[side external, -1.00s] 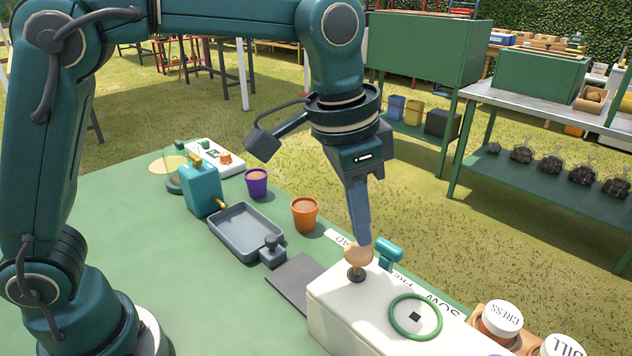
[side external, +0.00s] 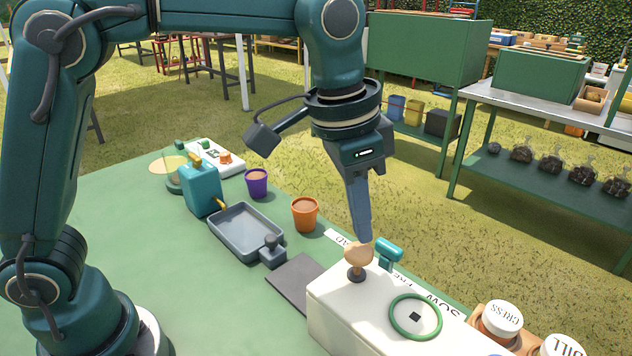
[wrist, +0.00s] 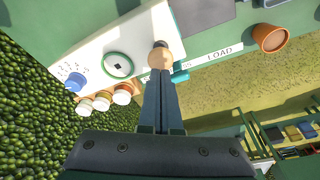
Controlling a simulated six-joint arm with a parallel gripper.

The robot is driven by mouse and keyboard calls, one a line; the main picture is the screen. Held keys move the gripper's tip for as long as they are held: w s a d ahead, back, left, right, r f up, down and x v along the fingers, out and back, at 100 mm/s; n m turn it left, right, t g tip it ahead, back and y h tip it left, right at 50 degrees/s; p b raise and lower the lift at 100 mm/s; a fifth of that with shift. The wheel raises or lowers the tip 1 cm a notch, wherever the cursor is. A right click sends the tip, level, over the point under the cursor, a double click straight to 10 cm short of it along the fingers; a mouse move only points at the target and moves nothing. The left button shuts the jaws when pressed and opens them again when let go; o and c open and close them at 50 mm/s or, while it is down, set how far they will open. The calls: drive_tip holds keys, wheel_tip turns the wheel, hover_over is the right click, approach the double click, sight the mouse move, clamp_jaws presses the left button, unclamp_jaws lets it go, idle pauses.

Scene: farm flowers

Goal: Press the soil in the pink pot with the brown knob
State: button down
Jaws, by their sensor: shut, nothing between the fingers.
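The tan-brown round knob (side external: 357,256) stands on a short dark stem on top of the white box (side external: 345,300). It also shows in the wrist view (wrist: 160,57), just beyond my fingertips. My gripper (side external: 362,236) points down with its fingers shut and nothing between them. Its tips are at the top of the knob; I cannot tell whether they touch it. No pink pot is clearly visible. An orange pot (side external: 305,215) and a purple pot (side external: 257,183), both with brown contents, stand on the green table behind the grey tray.
A teal handle (side external: 389,252) sits close beside the knob. A green ring (side external: 415,317) lies on the white box. A dark flat plate (side external: 297,282) and a grey tray (side external: 247,232) are left of the box. White-lidded jars (side external: 501,320) stand at its right.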

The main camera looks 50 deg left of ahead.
drive_tip(key=shift+r, duration=2.8)
drive_tip(key=s+a+r+n+t, duration=0.2)
drive_tip(key=s+a+r+n, duration=0.1)
drive_tip(key=s+a, duration=0.5)
drive_tip(key=s+a+f+n, duration=0.1)
drive_tip(key=s+a+f, duration=0.1)
drive_tip(key=f, duration=0.3)
drive_tip(key=s+a+f+n+t+y, duration=0.1)
drive_tip(key=s+a+f+n, duration=0.1)
drive_tip(key=f, duration=0.3)
drive_tip(key=shift+s+a+f+t, duration=0.15)
drive_tip(key=shift+s+a+t, duration=0.25)
drive_tip(key=shift+s, duration=0.35)
